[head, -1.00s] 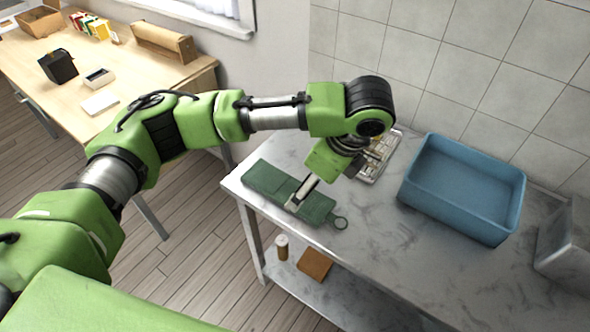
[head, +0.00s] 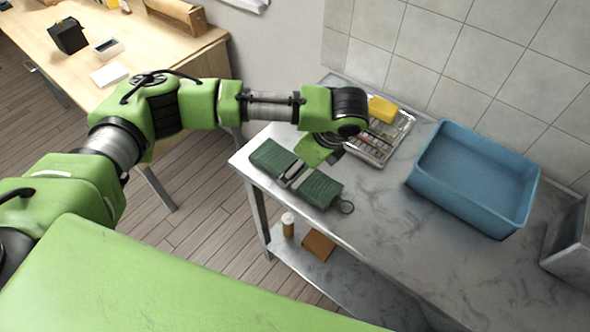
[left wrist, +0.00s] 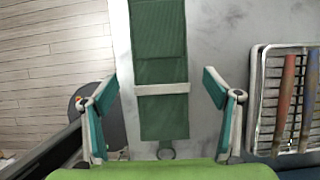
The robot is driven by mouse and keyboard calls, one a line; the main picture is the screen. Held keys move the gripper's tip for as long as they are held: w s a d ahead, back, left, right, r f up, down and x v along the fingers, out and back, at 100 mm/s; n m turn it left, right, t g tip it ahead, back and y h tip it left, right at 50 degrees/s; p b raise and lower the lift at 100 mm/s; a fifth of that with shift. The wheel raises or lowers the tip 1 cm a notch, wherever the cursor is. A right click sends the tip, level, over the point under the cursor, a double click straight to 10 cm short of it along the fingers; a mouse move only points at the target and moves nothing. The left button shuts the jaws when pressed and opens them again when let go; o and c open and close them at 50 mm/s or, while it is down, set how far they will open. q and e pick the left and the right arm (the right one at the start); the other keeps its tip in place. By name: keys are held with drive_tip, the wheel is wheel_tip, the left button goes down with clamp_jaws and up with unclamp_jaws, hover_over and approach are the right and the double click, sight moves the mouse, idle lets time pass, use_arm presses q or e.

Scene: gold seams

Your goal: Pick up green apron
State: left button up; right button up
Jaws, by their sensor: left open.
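The green apron (head: 320,188) lies folded flat near the left front edge of the marble-topped counter, with a pale band across its middle and a ring at its right end. It also shows in the left wrist view (left wrist: 160,45), running lengthwise between my fingers. My left gripper (left wrist: 162,90) is open and empty, with one finger on each side of the apron near the band. In the head view my wrist partly hides the fingers above the apron, and I cannot tell whether they touch it. My right gripper is not in view.
A wire tray (head: 378,150) with brushes and a yellow block (head: 382,109) stands behind the apron. A blue bin (head: 475,178) is to the right. A small bottle (head: 288,225) and a brown block (head: 319,246) sit on the lower shelf. A wooden desk (head: 150,60) is at the left.

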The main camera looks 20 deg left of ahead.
use_arm(q)
drive_tip(key=shift+x, duration=1.2)
drive_tip(key=shift+w+a+f, duration=0.1)
drive_tip(key=shift+a+f, duration=0.05)
drive_tip(key=shift+f, duration=0.05)
drive_tip(key=c, duration=1.4)
drive_tip(key=shift+o, duration=0.2)
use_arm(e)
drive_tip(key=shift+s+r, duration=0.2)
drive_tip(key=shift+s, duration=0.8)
use_arm(q)
drive_tip(key=shift+r, duration=0.1)
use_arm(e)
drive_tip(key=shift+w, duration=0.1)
